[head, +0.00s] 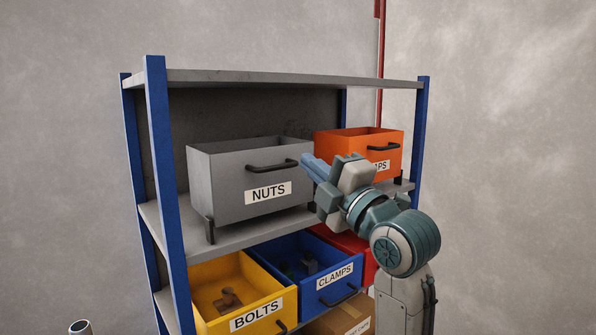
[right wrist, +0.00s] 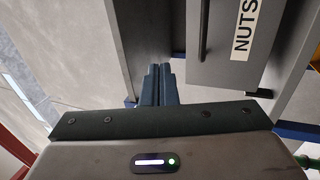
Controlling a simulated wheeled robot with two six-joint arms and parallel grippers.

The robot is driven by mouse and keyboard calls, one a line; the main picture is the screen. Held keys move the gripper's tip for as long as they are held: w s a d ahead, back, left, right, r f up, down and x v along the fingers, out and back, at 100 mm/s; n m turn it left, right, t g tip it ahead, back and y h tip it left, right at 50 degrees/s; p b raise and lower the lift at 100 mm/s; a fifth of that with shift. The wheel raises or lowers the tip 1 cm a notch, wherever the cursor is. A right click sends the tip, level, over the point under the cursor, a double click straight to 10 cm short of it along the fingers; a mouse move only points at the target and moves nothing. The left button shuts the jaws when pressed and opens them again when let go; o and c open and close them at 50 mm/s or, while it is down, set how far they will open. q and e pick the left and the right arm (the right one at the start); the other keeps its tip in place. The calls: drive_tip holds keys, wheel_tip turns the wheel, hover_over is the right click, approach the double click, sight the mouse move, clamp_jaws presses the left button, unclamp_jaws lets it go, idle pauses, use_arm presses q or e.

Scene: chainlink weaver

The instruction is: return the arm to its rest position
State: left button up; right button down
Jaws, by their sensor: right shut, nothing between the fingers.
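My right gripper (head: 312,166) is raised in front of the shelf's upper level, at the right end of the grey NUTS bin's handle. Its fingers are shut together with nothing between them, as the right wrist view shows (right wrist: 159,84). The grey NUTS bin (head: 230,185) stands on the upper shelf. In the right wrist view the NUTS bin's front (right wrist: 222,70) lies just right of the fingertips. I cannot tell from the head view whether the fingers touch the handle (head: 272,167). My left gripper is not in view.
An orange bin (head: 340,142) stands behind my right gripper, its label partly hidden. Below are a yellow BOLTS bin (head: 205,312), a blue CLAMPS bin (head: 345,284), a red bin (head: 362,262) and a cardboard box (head: 338,318). Blue shelf posts (head: 166,190) flank them.

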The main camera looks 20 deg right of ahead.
drive_tip(key=s+d+f+m+g+h, duration=0.25)
drive_tip(key=f+m+g, duration=0.2)
drive_tip(key=f, duration=1.15)
drive_tip(key=s+d+f+m+g+h, duration=0.1)
drive_tip(key=f+m+g+h, duration=0.35)
drive_tip(key=f, duration=1.25)
drive_tip(key=s+d+f+m+g, duration=0.1)
drive_tip(key=s+f+m+g, duration=0.25)
drive_tip(key=s+f, duration=0.55)
drive_tip(key=s+d+f+m+g+h, duration=0.1)
drive_tip(key=s+f+m+g, duration=0.1)
drive_tip(key=s+f+m, duration=0.5)
drive_tip(key=s+d+f+m+g, duration=0.2)
drive_tip(key=s+f, duration=0.8)
drive_tip(key=s, duration=0.2)
wheel_tip(320, 180, down, 30)
drive_tip(key=d+g, duration=0.2)
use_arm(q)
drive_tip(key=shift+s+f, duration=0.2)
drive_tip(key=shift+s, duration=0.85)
use_arm(e)
drive_tip(key=s+d+f, duration=0.1)
drive_tip(key=s+f, duration=1.7)
drive_tip(key=f, duration=0.1)
drive_tip(key=shift+d+g, duration=0.3)
drive_tip(key=shift+g, duration=0.05)
